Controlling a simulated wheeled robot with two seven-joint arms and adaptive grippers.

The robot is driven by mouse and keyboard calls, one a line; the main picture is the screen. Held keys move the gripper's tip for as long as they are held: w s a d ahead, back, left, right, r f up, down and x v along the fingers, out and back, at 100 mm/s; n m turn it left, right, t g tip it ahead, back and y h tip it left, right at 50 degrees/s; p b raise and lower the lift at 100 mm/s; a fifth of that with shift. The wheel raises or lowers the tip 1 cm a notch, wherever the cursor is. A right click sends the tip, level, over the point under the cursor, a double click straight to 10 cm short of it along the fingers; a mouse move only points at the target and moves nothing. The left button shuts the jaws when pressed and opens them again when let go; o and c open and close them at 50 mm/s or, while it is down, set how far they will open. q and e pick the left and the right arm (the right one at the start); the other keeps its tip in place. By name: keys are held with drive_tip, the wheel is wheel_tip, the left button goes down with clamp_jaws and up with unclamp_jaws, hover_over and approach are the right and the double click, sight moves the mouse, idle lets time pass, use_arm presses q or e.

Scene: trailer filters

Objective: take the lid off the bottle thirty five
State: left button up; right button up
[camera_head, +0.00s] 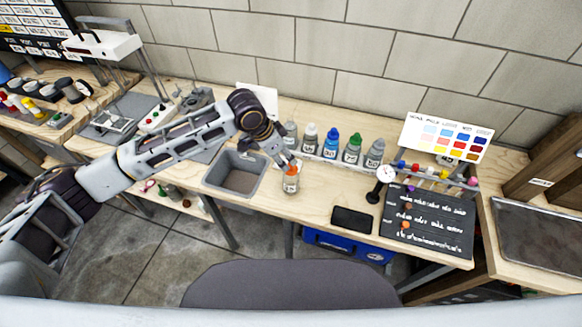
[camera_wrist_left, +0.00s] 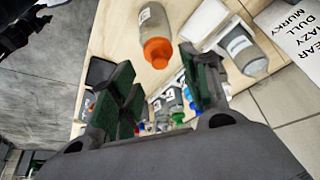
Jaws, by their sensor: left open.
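A bottle with an orange lid (camera_head: 290,182) and a pale label stands on the wooden bench, in front of the row of bottles; its number is too small to read. My left gripper (camera_head: 282,158) is just above and behind this bottle in the head view and partly covers its top. In the left wrist view the bottle's orange lid (camera_wrist_left: 157,52) shows beyond the open fingers of my left gripper (camera_wrist_left: 156,72), near the gap between them. The gripper holds nothing. My right gripper is not seen.
A grey bin (camera_head: 235,174) is left of the orange-lidded bottle.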

sight(289, 165)
use_arm(q)
drive_tip(key=shift+d+p+x, duration=0.15)
drive_tip(key=shift+p+x, duration=0.1)
drive_tip(key=shift+x, duration=0.7)
drive_tip(key=shift+d+p+x, duration=0.15)
drive_tip(key=shift+p+x, duration=0.05)
drive_tip(key=shift+x, duration=0.7)
drive_tip(key=shift+w+d+f, duration=0.2)
drive_tip(key=shift+f, duration=0.4)
drive_tip(key=c, duration=0.8)
